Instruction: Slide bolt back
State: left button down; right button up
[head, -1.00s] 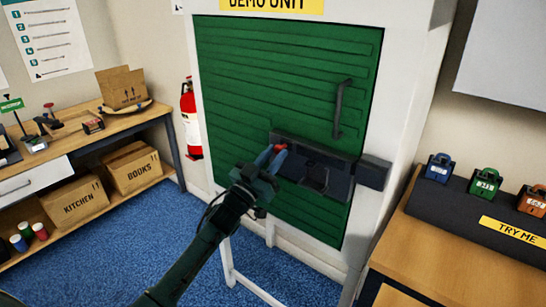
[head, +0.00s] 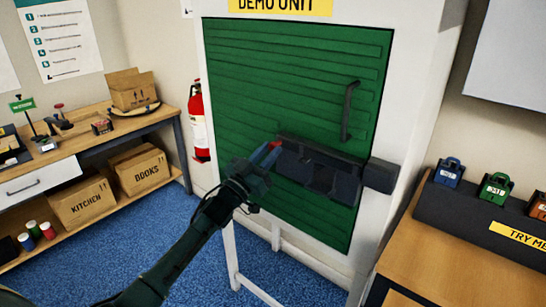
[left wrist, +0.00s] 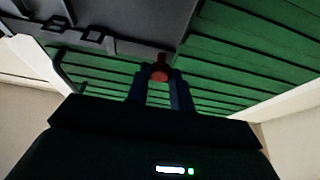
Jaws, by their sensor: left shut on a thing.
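The green door (head: 290,85) of the white demo unit carries a dark bolt housing (head: 318,168). A dark keeper block (head: 380,175) sits on the white frame at its right. The bolt's red knob (head: 275,145) shows at the housing's left end. My left gripper (head: 266,155) is shut on the red knob, its blue fingers reaching up to it from lower left. In the left wrist view the red knob (left wrist: 160,70) stands between the two fingertips, near the dark housing (left wrist: 120,20). I cannot tell whether the bolt's tip is in the keeper. My right gripper is not in view.
A black door handle (head: 349,110) is above the housing. A wooden counter (head: 440,262) with several coloured padlocks stands at right. A workbench (head: 150,119) with cartons and a fire extinguisher (head: 198,122) are at left. Blue carpet (head: 190,240) lies open between.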

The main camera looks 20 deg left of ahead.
pick_arm(q)
jog(key=c, duration=1.2)
grip_release()
jog(key=shift+w+a, duration=0.1)
jog(key=shift+a, duration=0.15)
jog(key=b+v, duration=0.2)
jog(key=v, duration=1.1)
jog(key=s+d+f+g+y, duration=0.1)
jog(key=s+d+f+g, duration=0.2)
jog(key=s+f, duration=0.4)
jog(key=s+d+f+g+y+p, duration=0.1)
jog(key=s+d+f+g, duration=0.3)
jog(key=s, duration=0.5)
jog(key=s+d+f+n+g+y+p, duration=0.1)
jog(key=s+d+f+g+y, duration=0.1)
jog(key=s+d+f, duration=0.4)
notch_tip(320, 180, down, 5)
jog(key=shift+s+d+f+g, duration=0.1)
jog(key=shift+s+d+g, duration=0.15)
jog(key=shift+s+g, duration=0.7)
